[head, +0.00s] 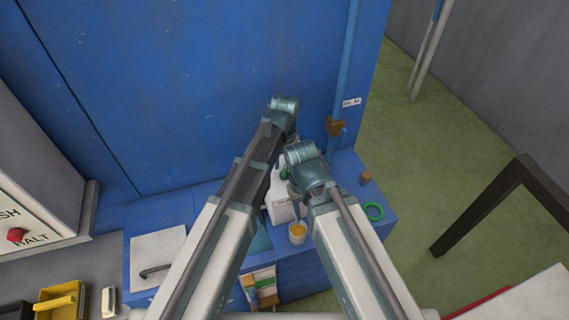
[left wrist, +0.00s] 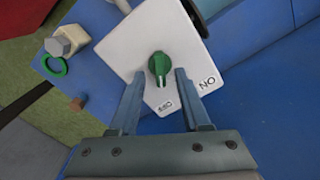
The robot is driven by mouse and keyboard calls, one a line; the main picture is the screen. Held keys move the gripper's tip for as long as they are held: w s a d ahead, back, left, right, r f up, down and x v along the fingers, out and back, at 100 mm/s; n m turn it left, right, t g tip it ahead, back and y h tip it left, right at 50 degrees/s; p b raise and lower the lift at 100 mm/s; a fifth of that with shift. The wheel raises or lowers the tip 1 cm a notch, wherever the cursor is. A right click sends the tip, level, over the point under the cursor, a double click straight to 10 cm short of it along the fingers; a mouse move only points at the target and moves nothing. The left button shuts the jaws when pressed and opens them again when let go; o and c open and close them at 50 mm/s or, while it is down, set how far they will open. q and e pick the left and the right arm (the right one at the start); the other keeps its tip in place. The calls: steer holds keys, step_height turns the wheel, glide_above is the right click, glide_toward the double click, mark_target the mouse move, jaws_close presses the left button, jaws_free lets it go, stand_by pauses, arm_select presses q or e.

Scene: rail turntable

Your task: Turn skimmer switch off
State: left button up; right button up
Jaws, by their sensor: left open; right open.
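The skimmer switch is a green rotary knob (left wrist: 160,66) on a white plate (left wrist: 130,45) in the left wrist view. Labels that look like OFF and ON, upside down in the picture, sit below and to the lower right of it. The knob's ridge runs roughly up and down the picture; which label it is set to is hard to tell. My left gripper (left wrist: 160,75) is open, one finger on each side of the knob; contact is not clear. In the head view the switch is mostly hidden behind my arms. My right gripper (head: 296,188) is low beside it, its fingers hard to make out.
A blue pipe with an orange-brown fitting (head: 335,127) rises behind. A red button (head: 16,235) is at far left.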

mark_target(284, 172)
arm_select(q)
step_height(284, 172, up, 12)
steer(key=p, duration=1.1)
steer(key=shift+s, duration=0.1)
steer(key=s+a+f+b, duration=0.3)
steer(key=s+f+b, duration=0.4)
steer(key=s, duration=0.1)
steer(key=s+a+f+m+y+b, duration=0.1)
steer(key=s+a+f+b, duration=0.2)
steer(key=s+f+b, duration=0.5)
steer(key=shift+s+f, duration=0.25)
steer(key=shift+s, duration=0.1)
